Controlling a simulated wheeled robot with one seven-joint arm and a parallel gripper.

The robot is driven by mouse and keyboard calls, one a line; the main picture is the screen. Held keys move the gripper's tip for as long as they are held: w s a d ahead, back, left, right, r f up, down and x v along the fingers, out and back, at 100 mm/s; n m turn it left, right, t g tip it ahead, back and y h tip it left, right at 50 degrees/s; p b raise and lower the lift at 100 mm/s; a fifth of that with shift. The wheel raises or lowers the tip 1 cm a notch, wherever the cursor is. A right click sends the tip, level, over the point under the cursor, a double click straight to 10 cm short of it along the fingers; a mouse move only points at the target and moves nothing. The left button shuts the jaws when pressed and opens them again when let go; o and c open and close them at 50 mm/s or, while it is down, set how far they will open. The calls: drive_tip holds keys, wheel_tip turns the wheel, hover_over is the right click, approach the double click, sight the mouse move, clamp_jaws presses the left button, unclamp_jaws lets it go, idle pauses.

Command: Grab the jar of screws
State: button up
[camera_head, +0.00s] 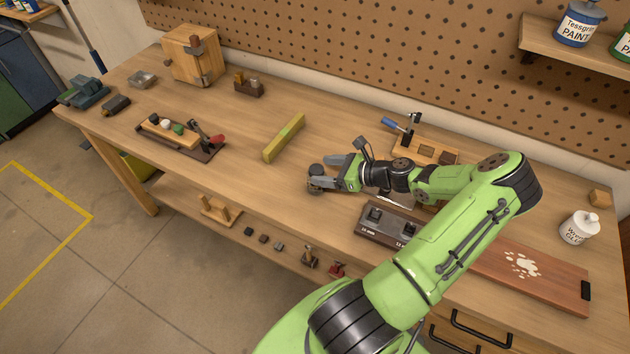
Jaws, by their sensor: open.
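A small round container with a dark top (316,170) stands on the workbench near the middle; it looks like the jar of screws, but its contents are too small to make out. My gripper (326,171) is open, low over the bench, pointing left. Its grey fingers reach to either side of the container, which sits at or between the fingertips. The near finger hides part of its lower side. I cannot tell whether the fingers touch it.
A yellow-green level-like bar (284,138) lies left of my gripper. A wooden block with a blue-handled tool (398,127) is behind my arm.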

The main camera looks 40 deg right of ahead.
sight(318, 170)
drive_tip(key=x, duration=0.5)
drive_tip(key=shift+w+a+f, duration=0.1)
drive_tip(key=shift+w+f, duration=0.05)
drive_tip(key=shift+f, duration=0.05)
drive_tip(key=shift+r, duration=0.1)
drive_tip(key=shift+c, duration=0.6)
drive_tip(key=c, duration=1.2)
